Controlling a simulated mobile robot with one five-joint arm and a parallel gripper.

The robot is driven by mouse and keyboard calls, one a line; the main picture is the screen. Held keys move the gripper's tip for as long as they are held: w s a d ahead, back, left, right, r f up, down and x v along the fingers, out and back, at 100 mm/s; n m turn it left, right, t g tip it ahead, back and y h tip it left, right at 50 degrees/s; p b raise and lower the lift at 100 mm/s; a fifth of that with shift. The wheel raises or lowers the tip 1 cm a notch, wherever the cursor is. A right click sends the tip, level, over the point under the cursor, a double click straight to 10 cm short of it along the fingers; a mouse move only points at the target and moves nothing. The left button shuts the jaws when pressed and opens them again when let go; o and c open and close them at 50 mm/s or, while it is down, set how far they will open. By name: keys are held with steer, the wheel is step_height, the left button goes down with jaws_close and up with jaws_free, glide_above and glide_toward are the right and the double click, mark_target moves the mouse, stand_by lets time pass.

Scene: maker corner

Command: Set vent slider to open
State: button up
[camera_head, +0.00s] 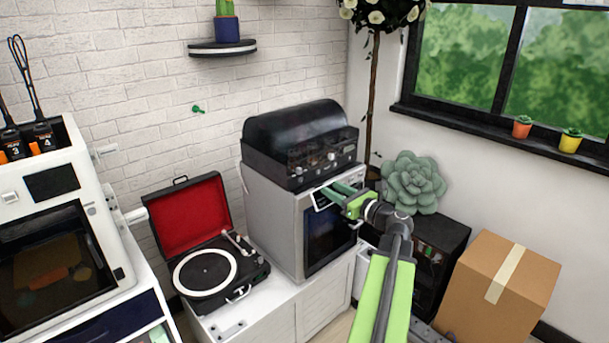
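My gripper (338,192), with green fingers, is at the upper front of a white box-shaped machine (272,225) with a dark glass door (328,235). The fingers point left and reach over a pale panel (319,201) at the top edge of the door side. I cannot make out the vent slider or its position; the fingers cover part of that panel. I cannot tell whether the fingers touch the panel, or whether they are open or shut. My green and grey arm comes up from the bottom of the view.
A black machine with a dark domed lid (300,135) sits on the white machine. An open record player (205,270) stands to its left on a white cabinet (270,310). A dark cabinet (440,238) bearing a succulent (413,182) and a cardboard box (520,290) are right of my arm.

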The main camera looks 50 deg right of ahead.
mark_target(301, 172)
steer(key=w, duration=0.9)
steer(key=w+d, duration=0.1)
steer(key=w, duration=0.4)
steer(key=shift+w, duration=0.1)
steer(key=shift+c, duration=0.5)
jaws_close()
